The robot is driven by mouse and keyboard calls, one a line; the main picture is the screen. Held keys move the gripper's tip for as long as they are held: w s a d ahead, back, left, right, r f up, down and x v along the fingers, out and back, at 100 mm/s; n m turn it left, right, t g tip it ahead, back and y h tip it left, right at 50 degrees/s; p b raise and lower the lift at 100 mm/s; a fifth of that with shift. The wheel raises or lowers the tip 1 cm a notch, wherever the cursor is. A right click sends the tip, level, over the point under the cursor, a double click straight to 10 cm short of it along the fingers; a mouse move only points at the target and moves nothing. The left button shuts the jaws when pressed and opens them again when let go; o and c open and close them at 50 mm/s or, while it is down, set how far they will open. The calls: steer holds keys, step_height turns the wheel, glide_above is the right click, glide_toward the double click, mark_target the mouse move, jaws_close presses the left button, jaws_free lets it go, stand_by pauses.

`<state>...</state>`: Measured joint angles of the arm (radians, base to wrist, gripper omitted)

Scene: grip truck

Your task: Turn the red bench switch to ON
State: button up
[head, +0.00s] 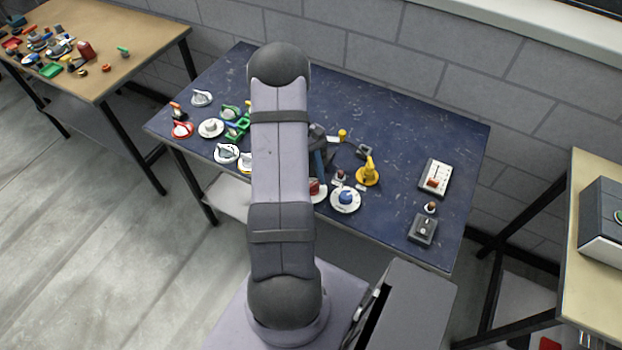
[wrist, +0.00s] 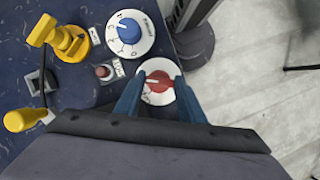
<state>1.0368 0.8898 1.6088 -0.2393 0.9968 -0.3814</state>
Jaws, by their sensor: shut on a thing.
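The red bench switch (wrist: 158,86) is a red rotary knob on a round white dial plate, seen in the wrist view. A pale pointer line on the knob points toward the left of that picture. The lettering on its plate is too small to read. My gripper (wrist: 155,82) has its two blue fingers on either side of the knob and is shut on it. In the head view the switch (head: 315,187) is partly hidden behind my arm, and only one blue finger shows beside it.
A blue knob on a white dial (head: 346,198) stands close by. A small push button (wrist: 104,71) and a yellow fixture (head: 368,172) are near. A white box with a red rocker (head: 434,178) and a dark switch box (head: 422,229) sit further right. Several dials and clamps stand left of my arm.

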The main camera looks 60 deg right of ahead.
steer(key=shift+m, duration=0.3)
steer(key=o, duration=1)
steer(key=shift+o, duration=0.2)
steer(key=shift+d+r, duration=0.1)
steer(key=shift+r, duration=0.05)
steer(key=b+v, duration=0.2)
steer(key=v, duration=0.5)
